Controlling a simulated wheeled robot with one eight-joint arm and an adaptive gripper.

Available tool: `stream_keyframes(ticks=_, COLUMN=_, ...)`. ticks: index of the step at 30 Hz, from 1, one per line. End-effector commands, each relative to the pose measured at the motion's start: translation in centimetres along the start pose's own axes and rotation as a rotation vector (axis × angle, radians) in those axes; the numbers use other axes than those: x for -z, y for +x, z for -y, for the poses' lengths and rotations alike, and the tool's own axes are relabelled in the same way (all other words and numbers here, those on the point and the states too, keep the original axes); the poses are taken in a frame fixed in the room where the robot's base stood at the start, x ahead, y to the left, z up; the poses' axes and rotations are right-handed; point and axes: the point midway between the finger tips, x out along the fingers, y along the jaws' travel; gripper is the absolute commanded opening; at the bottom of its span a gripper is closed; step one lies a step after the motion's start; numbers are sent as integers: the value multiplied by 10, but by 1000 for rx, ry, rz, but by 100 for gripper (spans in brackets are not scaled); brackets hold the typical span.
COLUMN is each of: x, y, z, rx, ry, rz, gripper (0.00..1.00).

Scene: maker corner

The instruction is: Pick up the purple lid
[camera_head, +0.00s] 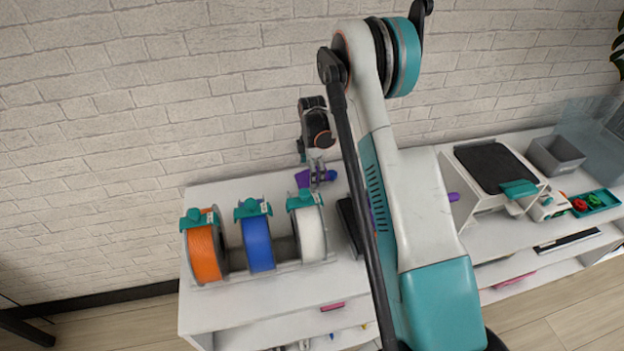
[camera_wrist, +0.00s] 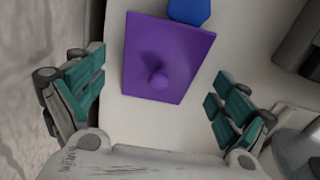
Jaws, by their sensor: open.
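The purple lid (camera_wrist: 167,60) is a flat, roughly square plate with a small round knob in its middle. It lies on the white bench top in the wrist view, beyond and between my fingers. In the head view the purple lid (camera_head: 303,178) shows only in part, below my gripper (camera_head: 317,165) near the wall. My gripper (camera_wrist: 158,95) is open, with its teal-padded fingers spread wide on either side and nothing between the pads. The gap between the fingers and the lid is hard to judge.
A blue object (camera_wrist: 189,11) lies against the lid's far edge. Orange (camera_head: 204,254), blue (camera_head: 257,243) and white (camera_head: 309,233) spools stand on a rack in front. A brick wall (camera_head: 150,100) rises close behind. A grey cylindrical part (camera_wrist: 296,40) is at the right of the wrist view.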

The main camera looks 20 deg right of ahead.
Motion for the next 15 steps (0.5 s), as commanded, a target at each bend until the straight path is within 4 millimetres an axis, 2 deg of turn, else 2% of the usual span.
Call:
stream_keyframes(ticks=1, x=0, y=9, z=0, rx=0, ry=0, rz=0, gripper=93)
stream_keyframes(ticks=3, x=0, y=14, z=0, rx=0, ry=0, rz=0, gripper=93)
stream_keyframes(ticks=10, x=0, y=15, z=0, rx=0, ry=0, rz=0, gripper=93)
stream_keyframes(ticks=12, x=0, y=15, z=0, rx=0, ry=0, rz=0, gripper=78)
stream_keyframes(ticks=15, x=0, y=15, z=0, rx=0, ry=0, rz=0, gripper=64)
